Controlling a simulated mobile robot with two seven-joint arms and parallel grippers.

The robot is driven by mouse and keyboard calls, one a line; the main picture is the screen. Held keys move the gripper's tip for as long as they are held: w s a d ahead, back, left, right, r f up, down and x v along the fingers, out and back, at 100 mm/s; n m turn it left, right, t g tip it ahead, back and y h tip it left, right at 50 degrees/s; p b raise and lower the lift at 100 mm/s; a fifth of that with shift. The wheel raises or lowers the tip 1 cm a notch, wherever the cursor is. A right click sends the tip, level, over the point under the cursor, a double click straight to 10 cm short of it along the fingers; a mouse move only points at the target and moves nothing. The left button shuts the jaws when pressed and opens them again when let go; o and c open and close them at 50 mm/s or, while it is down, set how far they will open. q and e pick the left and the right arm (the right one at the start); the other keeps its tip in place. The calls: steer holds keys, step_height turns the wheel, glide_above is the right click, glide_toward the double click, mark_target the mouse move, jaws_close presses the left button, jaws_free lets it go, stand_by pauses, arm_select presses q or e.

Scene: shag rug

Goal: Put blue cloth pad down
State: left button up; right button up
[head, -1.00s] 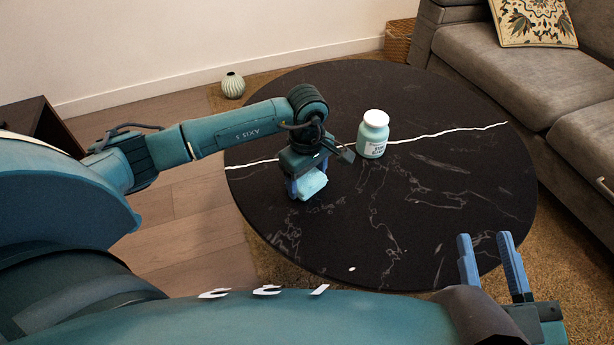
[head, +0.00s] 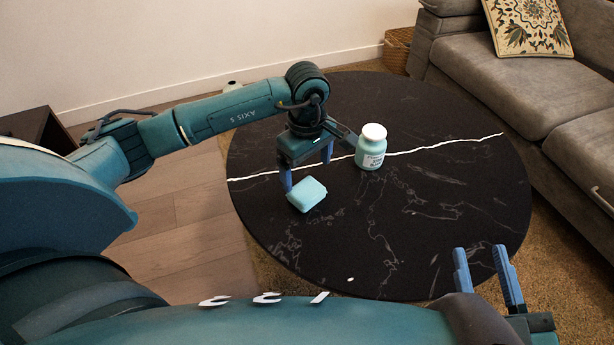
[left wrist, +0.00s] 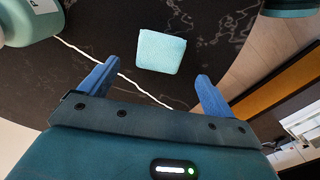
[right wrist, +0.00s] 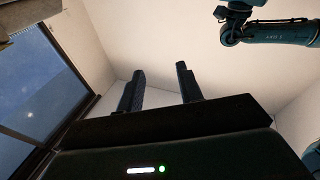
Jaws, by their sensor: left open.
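The blue cloth pad (head: 307,195) is a small light-blue block lying on the round black marble table (head: 400,235). It also shows in the left wrist view (left wrist: 161,51), ahead of the fingertips and apart from them. My left gripper (head: 307,168) is open and empty, just behind and above the pad, with its fingers spread wide; they also show in the left wrist view (left wrist: 153,75). My right gripper (head: 480,255) is open and empty, near the front right of the table; its two spread fingers show in the right wrist view (right wrist: 160,72).
A light-blue jar with a white lid (head: 371,150) stands on the table, close to the right of my left gripper. A grey sofa (head: 530,95) is at the right, and a wicker basket (head: 397,50) stands at the back. The table's right and front parts are clear.

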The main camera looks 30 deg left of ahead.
mark_target(307, 190)
arm_select(q)
step_height(307, 190, up, 4)
steer(key=shift+r+p, duration=0.25)
steer(key=shift+p, duration=0.15)
stand_by(0.3)
